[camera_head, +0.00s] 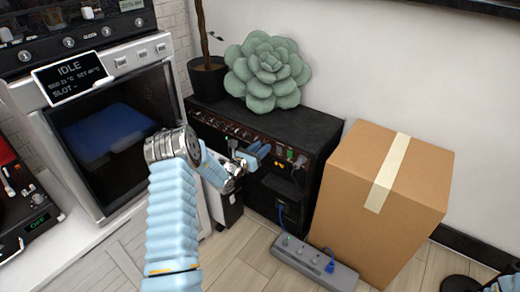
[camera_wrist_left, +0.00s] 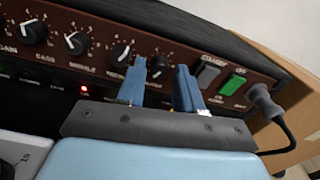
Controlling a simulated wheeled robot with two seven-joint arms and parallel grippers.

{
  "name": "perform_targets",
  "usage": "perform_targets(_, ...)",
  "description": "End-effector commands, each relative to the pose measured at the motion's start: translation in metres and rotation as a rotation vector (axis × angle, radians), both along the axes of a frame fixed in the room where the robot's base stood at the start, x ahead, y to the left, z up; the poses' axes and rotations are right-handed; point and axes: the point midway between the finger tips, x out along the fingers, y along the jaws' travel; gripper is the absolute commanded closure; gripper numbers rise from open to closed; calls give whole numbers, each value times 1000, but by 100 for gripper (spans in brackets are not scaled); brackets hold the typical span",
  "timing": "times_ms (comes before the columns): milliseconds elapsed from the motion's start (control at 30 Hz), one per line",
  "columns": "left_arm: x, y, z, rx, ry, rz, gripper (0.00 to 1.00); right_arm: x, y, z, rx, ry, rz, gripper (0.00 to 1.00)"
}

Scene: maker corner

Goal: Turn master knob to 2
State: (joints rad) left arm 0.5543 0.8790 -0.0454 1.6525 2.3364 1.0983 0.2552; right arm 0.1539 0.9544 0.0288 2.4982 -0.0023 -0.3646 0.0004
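The black amplifier (camera_head: 315,130) stands on the floor by the wall. Its brown front panel (camera_wrist_left: 95,15) carries a row of black knobs with white pointers. My left gripper (camera_head: 253,157) is at this panel, its blue fingers apart. In the left wrist view the gripper (camera_wrist_left: 160,88) has the rightmost knob (camera_wrist_left: 159,65) showing between and behind its fingertips. Contact with that knob cannot be told. Another knob (camera_wrist_left: 120,54) sits just left of the left finger. The labels under both knobs are partly hidden, so the master label and setting cannot be read. My right gripper is not clearly in view.
Right of the knobs are a dark switch (camera_wrist_left: 207,76), a lit green switch (camera_wrist_left: 233,82) and a plugged cable (camera_wrist_left: 264,98). A cardboard box (camera_head: 410,190) stands right of the amplifier. A power strip (camera_head: 312,264) lies in front. A succulent (camera_head: 266,72) is on top.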

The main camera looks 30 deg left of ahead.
Motion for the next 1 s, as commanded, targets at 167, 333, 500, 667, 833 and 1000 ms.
perform_targets(167, 0, 0, 0, 0, 0, 0, 93, 0, 0, 0, 0, 0, 0, 100)
perform_targets(333, 0, 0, 0, 1, 0, 0, 100, 0, 0, 0, 0, 0, 0, 100)
perform_targets(500, 0, 0, -1, 18, -2, -1, 100, 0, 0, -3, 0, 0, 0, 100)
perform_targets(667, 0, 0, -3, 71, -9, 0, 100, 0, -1, -13, -2, -1, -3, 100)
perform_targets(833, 0, 1, -5, 183, -18, 0, 100, 2, -6, -30, -10, -4, -12, 100)
perform_targets(1000, 0, 1, -6, 334, -33, 0, 100, 5, -13, -52, -19, -9, -24, 100)
